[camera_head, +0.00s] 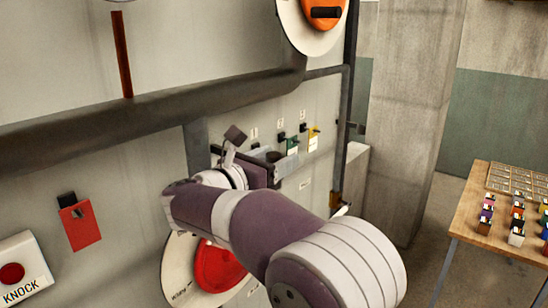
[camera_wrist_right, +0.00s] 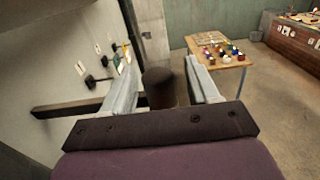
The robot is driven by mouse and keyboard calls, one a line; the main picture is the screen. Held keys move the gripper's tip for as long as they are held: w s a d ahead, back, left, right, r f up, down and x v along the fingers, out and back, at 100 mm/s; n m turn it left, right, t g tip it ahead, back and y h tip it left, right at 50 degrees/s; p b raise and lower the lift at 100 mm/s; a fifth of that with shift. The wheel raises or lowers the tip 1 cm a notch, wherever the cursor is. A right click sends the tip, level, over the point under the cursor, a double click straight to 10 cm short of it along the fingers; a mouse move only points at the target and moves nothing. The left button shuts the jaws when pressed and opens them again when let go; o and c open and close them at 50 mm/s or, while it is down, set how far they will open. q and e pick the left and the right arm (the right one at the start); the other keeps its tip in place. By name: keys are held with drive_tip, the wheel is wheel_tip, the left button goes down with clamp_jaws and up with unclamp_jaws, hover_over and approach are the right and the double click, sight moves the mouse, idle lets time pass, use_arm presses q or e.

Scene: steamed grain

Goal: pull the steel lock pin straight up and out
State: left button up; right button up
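My right gripper (camera_head: 283,152) is at the grey wall, its arm coming in from the lower right. In the right wrist view, its two pale fingers (camera_wrist_right: 163,88) are spread apart. A dark, round-topped knob (camera_wrist_right: 158,84) stands between them, with a gap on each side. The knob also shows as a small dark shape by the fingers in the head view (camera_head: 274,156). It may be the top of the lock pin; I see no bare steel shank, and its lower part is hidden behind the gripper's palm. My left gripper is out of view.
A red wheel (camera_head: 216,268) sits partly behind my right arm. A thick pipe (camera_head: 150,112) crosses the wall above. Small coloured tags (camera_head: 313,138) hang right of the gripper. A wooden table (camera_head: 478,230) with small coloured items stands at the right, with open floor before it.

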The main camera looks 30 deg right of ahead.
drive_tip(key=shift+w, duration=0.1)
clamp_jaws()
drive_tip(key=r, duration=0.6)
drive_tip(key=shift+s+a+r, duration=0.15)
drive_tip(key=shift+s+r, duration=0.05)
drive_tip(key=shift+r, duration=0.1)
drive_tip(key=shift+w+d+r+p, duration=0.3)
drive_tip(key=shift+r+p, duration=0.25)
drive_tip(key=shift+p, duration=0.35)
use_arm(q)
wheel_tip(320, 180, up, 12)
drive_tip(key=p, duration=1)
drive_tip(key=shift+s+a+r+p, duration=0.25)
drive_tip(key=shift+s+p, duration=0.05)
drive_tip(key=shift+p, duration=0.1)
use_arm(e)
wheel_tip(320, 180, up, 13)
drive_tip(key=shift+a+r, duration=0.15)
drive_tip(key=shift+s, duration=0.1)
